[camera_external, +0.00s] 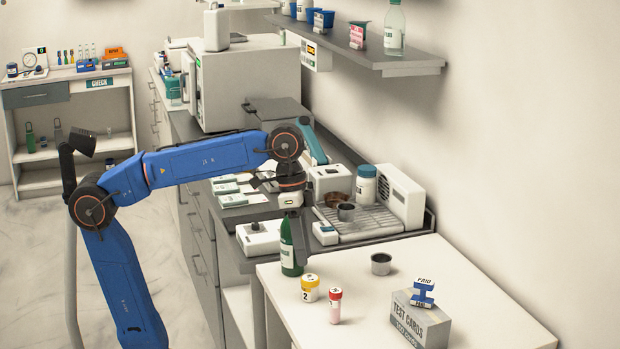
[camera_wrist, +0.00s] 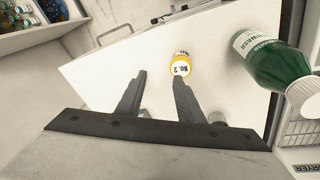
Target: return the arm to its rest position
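My blue arm reaches from the lower left, bent over the counter, with my gripper (camera_external: 301,248) pointing down near the white table's left end. In the wrist view my gripper (camera_wrist: 158,78) has its two dark fingers apart, with only bare white surface between them. A green bottle with a white label (camera_external: 290,255) stands close beside the gripper in the external view. In the wrist view the green bottle (camera_wrist: 272,62) is at the right, outside the fingers. A yellow-lidded jar marked 2 (camera_wrist: 181,67) shows just beyond the right fingertip.
A drying tray (camera_external: 375,222) and white devices stand behind. A shelf (camera_external: 400,65) overhangs the counter.

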